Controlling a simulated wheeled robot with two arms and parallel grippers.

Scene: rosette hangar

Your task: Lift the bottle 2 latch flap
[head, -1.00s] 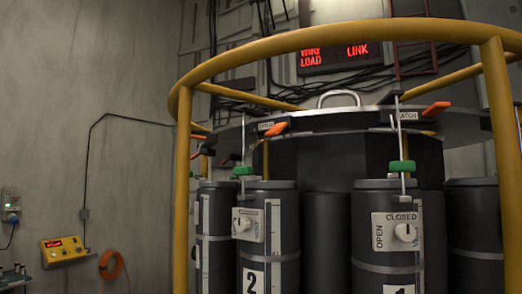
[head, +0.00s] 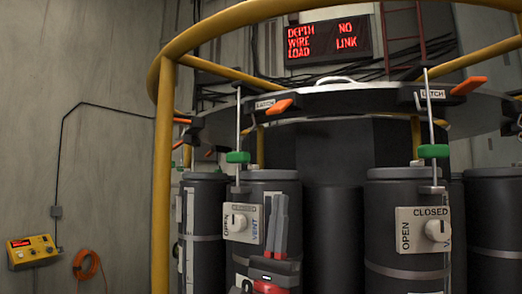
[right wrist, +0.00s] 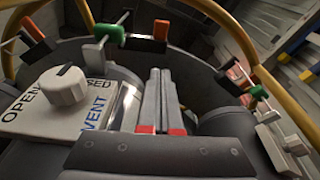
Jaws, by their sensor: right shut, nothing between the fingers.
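Bottle 2 (head: 274,186) is the dark cylinder left of centre in the head view, with an OPEN/VENT knob plate (head: 241,222) on its front. An orange latch flap (head: 279,106) sits above it on the rim of the round lid, beside a LATCH label. My right gripper (head: 281,205) is in front of bottle 2, pointing up, below the flap and apart from it. Its fingers (right wrist: 158,100) are together and empty in the right wrist view. An orange flap (right wrist: 161,29) shows beyond the fingertips there. My left gripper is not in view.
A green clamp (head: 238,157) on a thin rod stands left of the flap. The yellow ring rail (head: 225,18) and its post (head: 163,170) surround the rosette. Another bottle (head: 405,187) with a knob plate stands right. A yellow box (head: 32,251) is on the left wall.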

